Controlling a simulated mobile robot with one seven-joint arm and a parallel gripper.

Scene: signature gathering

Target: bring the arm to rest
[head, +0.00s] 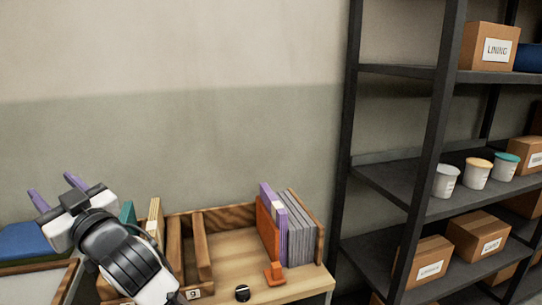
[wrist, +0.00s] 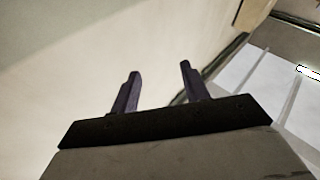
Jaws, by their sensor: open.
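My gripper (head: 54,190) is at the lower left of the head view, raised above the left side of the wooden bench. Its two purple fingers stand apart with nothing between them. In the wrist view the open fingers (wrist: 157,85) point toward the pale wall, and no object is held. My black and white wrist hides part of the wooden rack behind it.
A wooden rack (head: 200,247) holds upright books, with grey and purple ones (head: 297,228) at its right. A dark shelf unit (head: 398,196) with boxes and tubs stands right.

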